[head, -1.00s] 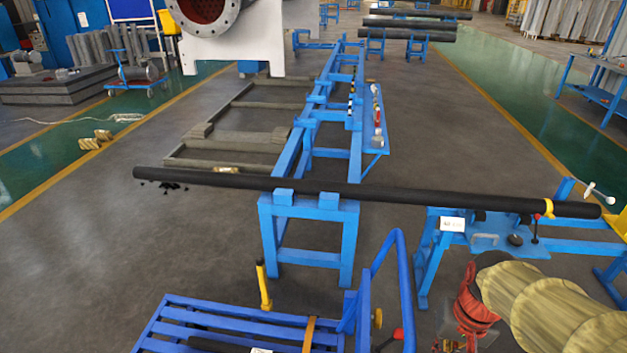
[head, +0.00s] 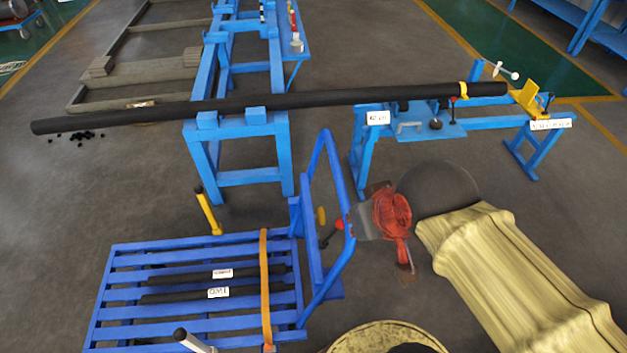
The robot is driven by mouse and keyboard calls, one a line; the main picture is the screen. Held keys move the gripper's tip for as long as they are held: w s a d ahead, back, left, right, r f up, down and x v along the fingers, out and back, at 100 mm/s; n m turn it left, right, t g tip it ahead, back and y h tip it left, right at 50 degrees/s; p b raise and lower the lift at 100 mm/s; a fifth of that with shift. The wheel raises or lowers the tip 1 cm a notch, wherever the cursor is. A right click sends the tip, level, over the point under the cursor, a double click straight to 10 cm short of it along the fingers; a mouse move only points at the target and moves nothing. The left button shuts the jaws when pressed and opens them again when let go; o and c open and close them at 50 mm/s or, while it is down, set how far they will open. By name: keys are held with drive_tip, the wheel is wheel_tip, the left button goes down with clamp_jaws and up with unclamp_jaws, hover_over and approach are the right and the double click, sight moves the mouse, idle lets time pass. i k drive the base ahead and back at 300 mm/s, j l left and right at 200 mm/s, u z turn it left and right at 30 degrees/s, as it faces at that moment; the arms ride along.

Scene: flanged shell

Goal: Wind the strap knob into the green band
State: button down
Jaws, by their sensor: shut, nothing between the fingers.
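A blue slatted trolley (head: 120,300) stands on the floor at lower left. An orange strap (head: 265,285) runs across its deck. A small yellow disc-shaped knob (head: 321,215) sits by the trolley's push frame; I take it for the strap knob. A red-tipped black lever (head: 331,234) is beside it. I cannot make out any green band on the strap or knob. My gripper (head: 362,222) is beyond the red cover on my wrist, right of the push frame and apart from the knob. It looks shut and empty; its fingers are small and partly hidden.
A long black pipe (head: 300,101) lies across a blue stand (head: 235,128) and a blue bench (head: 470,124). Two labelled dark bars (head: 215,285) lie on the trolley. A yellow post (head: 207,212) rises at its back edge. The push frame (head: 345,190) stands close to my gripper.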

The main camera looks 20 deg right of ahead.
sight(320, 214)
drive_tip(key=i+l, duration=0.15)
drive_tip(key=l, duration=0.2)
drive_tip(key=i+l+u, duration=0.1)
drive_tip(key=l, duration=0.25)
drive_tip(key=i+l, duration=0.15)
drive_tip(key=l, duration=0.2)
drive_tip(key=i+l+u, duration=0.1)
drive_tip(key=l, duration=0.3)
drive_tip(key=i+l, duration=0.15)
drive_tip(key=l, duration=0.2)
drive_tip(key=u, duration=0.95)
